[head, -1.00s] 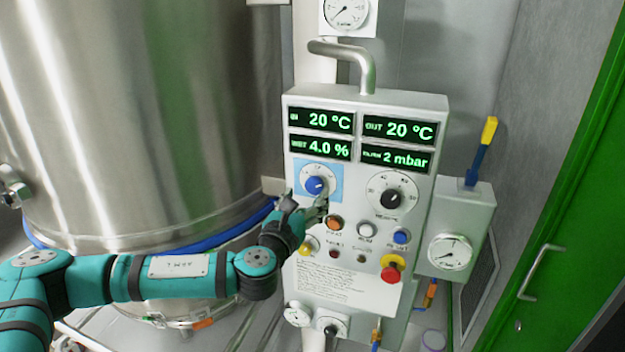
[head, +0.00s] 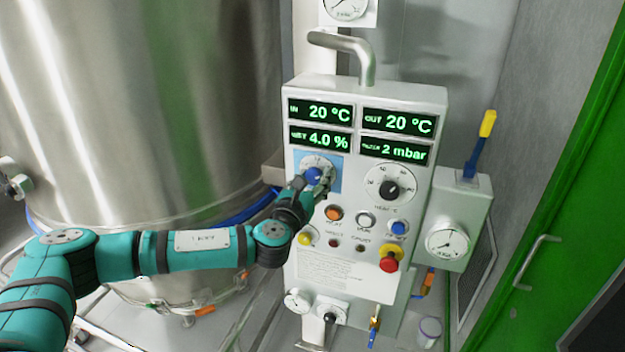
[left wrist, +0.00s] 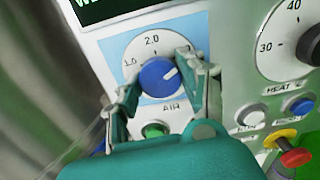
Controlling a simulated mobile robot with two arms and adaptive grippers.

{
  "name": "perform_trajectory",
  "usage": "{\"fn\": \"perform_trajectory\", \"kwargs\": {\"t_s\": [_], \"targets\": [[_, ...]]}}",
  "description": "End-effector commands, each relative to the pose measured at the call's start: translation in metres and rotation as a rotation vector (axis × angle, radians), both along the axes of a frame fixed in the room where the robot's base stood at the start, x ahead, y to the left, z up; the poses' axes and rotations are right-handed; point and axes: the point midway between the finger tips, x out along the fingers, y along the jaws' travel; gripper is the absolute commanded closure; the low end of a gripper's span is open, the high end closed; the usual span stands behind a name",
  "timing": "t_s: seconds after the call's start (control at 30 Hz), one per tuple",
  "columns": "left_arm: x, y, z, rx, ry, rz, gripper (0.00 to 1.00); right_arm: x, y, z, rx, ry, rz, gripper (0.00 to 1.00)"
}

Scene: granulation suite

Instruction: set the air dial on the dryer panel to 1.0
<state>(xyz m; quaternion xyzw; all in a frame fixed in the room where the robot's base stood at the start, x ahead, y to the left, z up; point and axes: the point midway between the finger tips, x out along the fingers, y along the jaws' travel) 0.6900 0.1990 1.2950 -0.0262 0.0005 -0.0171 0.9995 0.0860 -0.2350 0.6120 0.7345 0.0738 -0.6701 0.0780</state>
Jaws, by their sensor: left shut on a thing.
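The air dial's blue knob (left wrist: 158,78) sits on a white scale with a light blue surround (left wrist: 118,46) on the dryer panel (head: 440,150). In the left wrist view its white pointer line points up and right, past the 2.0 mark; the 1.0 mark is at the left. In the head view the knob (head: 313,175) is partly covered. My left gripper (head: 318,186) is shut on the knob, one finger on each side, as the left wrist view (left wrist: 160,84) shows. The right finger hides the scale's right end. My right gripper is not in view.
A black heat dial (head: 391,190) is to the right. Orange (head: 334,213), white (head: 366,220) and blue (head: 398,228) buttons sit below, with a red emergency stop (head: 389,260) under them. A steel vessel (head: 130,110) stands at the left. Displays (head: 321,110) line the panel's top.

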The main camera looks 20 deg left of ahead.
Motion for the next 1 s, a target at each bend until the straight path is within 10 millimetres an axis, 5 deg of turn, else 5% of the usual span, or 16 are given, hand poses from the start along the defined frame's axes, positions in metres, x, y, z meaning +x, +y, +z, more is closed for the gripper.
{"fn": "perform_trajectory", "kwargs": {"t_s": [0.1, 0.47, 1.0], "targets": [[0.000, 0.000, 0.000, 0.000, 0.000, 0.001, 0.91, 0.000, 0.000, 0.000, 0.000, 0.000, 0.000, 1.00], [0.000, 0.001, -0.002, -0.066, 0.003, 0.002, 0.91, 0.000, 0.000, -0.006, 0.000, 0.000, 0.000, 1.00], [0.000, 0.000, -0.004, -0.512, 0.019, 0.001, 0.91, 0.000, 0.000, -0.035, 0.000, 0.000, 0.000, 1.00]]}}
